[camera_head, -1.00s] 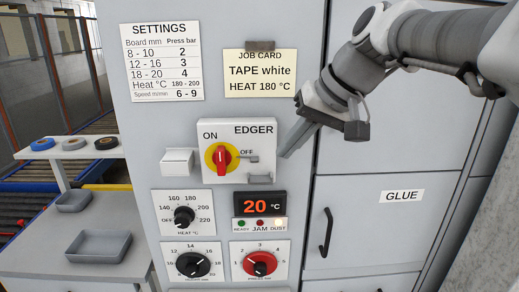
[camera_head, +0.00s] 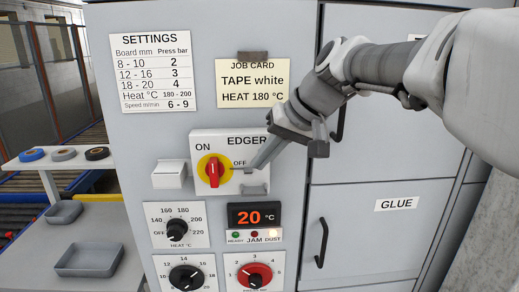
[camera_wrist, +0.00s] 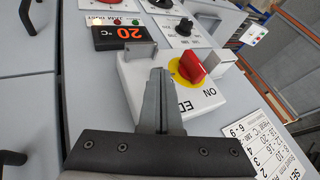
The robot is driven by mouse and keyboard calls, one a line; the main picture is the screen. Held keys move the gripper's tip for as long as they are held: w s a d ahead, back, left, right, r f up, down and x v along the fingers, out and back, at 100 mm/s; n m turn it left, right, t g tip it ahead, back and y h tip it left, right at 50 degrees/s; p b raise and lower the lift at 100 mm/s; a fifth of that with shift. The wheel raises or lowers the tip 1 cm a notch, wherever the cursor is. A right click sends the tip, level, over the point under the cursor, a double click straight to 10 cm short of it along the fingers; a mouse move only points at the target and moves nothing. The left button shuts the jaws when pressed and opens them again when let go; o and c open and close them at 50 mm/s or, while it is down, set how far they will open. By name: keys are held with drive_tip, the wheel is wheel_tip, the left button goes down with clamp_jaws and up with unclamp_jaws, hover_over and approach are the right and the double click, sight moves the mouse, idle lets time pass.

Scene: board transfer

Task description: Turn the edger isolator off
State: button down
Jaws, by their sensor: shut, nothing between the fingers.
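The edger isolator (camera_head: 214,170) is a red handle on a yellow disc, on a white plate marked ON, OFF and EDGER. Its handle stands upright, toward neither side label clearly. In the wrist view the red isolator handle (camera_wrist: 192,66) lies just beyond and right of my fingertips. My gripper (camera_head: 252,167) is shut and empty, its tips in front of the plate by the OFF label, right of the handle. A grey tab (camera_head: 254,189) sits on the plate below them. I cannot tell whether the tips touch the plate.
A white box (camera_head: 168,174) sits left of the isolator. Below are the heat dial (camera_head: 177,229), the display reading 20 °C (camera_head: 257,216) and a red dial (camera_head: 255,275). A door handle (camera_head: 322,243) stands out at right. Trays (camera_head: 88,259) lie on the left bench.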

sight(230, 175)
drive_tip(key=x, duration=0.5)
drive_tip(key=shift+a+f, duration=0.2)
drive_tip(key=shift+a, duration=0.1)
drive_tip(key=shift+a+r+p, duration=0.2)
drive_tip(key=shift+a+p, duration=0.25)
drive_tip(key=shift+a, duration=0.75)
drive_tip(key=shift+s+a+f, duration=0.1)
drive_tip(key=shift+a, duration=0.45)
drive_tip(key=shift+f+b, duration=0.2)
drive_tip(key=shift+b, duration=0.4)
drive_tip(key=shift+r+y, duration=0.1)
drive_tip(key=shift+y, duration=0.2)
